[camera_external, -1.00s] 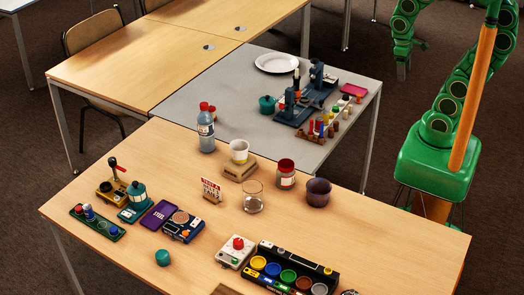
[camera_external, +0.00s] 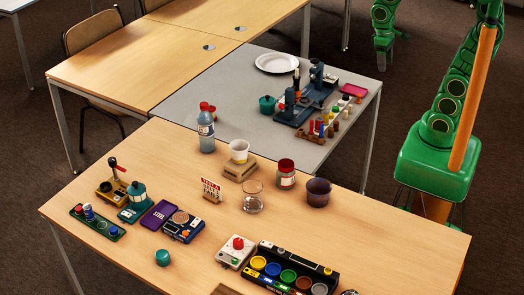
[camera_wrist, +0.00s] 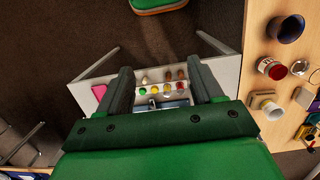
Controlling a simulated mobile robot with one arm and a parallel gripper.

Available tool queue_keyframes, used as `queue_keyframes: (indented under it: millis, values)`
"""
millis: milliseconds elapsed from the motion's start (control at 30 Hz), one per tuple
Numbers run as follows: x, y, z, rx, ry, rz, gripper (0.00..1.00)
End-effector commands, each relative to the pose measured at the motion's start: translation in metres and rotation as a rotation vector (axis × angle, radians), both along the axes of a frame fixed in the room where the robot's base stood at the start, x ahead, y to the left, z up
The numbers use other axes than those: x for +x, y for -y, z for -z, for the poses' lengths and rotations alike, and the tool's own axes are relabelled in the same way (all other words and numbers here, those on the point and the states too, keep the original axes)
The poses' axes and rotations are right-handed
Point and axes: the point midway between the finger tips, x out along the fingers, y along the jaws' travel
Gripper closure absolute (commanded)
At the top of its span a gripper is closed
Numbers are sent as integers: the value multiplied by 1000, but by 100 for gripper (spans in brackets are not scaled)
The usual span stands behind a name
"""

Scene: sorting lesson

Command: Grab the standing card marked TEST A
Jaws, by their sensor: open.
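The standing card (camera_external: 211,190), white with red and dark lettering, is upright on the wooden table, left of the clear glass (camera_external: 253,197). Its small text is hard to read. My gripper (camera_external: 381,62) is far up and right of the card, beyond the grey table's right side. In the wrist view my gripper (camera_wrist: 160,68) is open, with nothing between its fingers. I cannot pick out the card for sure in the wrist view.
Near the card are a cup on a wooden block (camera_external: 240,169), a red-lidded jar (camera_external: 286,174), a dark purple cup (camera_external: 318,192) and a water bottle (camera_external: 206,132). The grey table (camera_external: 215,98) holds a plate and a blue rack. The wood in front of the card is mostly bare.

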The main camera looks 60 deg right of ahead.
Motion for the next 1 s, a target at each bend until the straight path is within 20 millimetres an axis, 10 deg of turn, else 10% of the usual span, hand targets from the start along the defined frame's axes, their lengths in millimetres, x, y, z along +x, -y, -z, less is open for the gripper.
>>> queue_keyframes:
  millis: [1000]
  values:
    - [231,-116,-6,-44,56,28,34]
